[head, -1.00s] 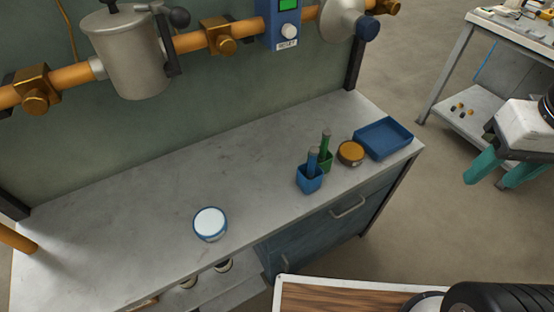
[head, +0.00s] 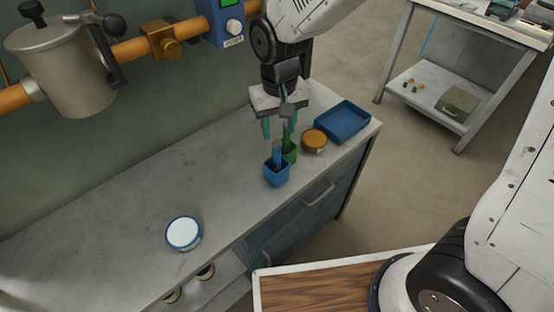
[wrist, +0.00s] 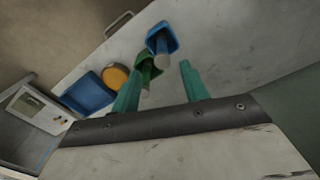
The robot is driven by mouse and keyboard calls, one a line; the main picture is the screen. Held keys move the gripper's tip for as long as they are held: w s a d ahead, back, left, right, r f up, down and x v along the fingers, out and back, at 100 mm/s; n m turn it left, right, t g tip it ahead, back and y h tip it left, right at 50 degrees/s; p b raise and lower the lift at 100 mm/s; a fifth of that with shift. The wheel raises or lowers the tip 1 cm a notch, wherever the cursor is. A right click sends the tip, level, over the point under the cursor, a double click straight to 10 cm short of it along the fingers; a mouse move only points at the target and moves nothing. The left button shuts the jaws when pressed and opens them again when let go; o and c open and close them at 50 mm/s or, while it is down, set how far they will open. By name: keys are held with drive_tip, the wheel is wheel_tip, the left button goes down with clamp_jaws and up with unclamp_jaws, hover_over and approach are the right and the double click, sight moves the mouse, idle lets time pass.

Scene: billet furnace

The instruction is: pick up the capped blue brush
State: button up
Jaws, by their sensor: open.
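The blue brush (head: 278,154) stands upright in a blue cup (head: 278,175) near the front edge of the grey bench. In the wrist view it shows as a stub with a grey end (wrist: 163,47) in the blue cup (wrist: 174,43). A green brush stands just behind it in a green cup (head: 292,154); its grey end shows in the wrist view (wrist: 146,88). My gripper (head: 277,130) is open and empty, pointing down above and behind the cups. In the wrist view the teal fingers (wrist: 161,72) are apart, the left one close to the green cup.
An orange-topped round tin (head: 314,138) and a blue tray (head: 343,121) stand right of the cups. A white-lidded tin (head: 183,233) stands at the front left. A pipe with a metal canister (head: 65,70) runs along the back. The bench middle is clear.

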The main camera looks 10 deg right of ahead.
sight(277, 142)
drive_tip(key=f, duration=0.8)
drive_tip(key=shift+w+a, duration=0.1)
drive_tip(key=shift+a, duration=0.1)
clamp_jaws()
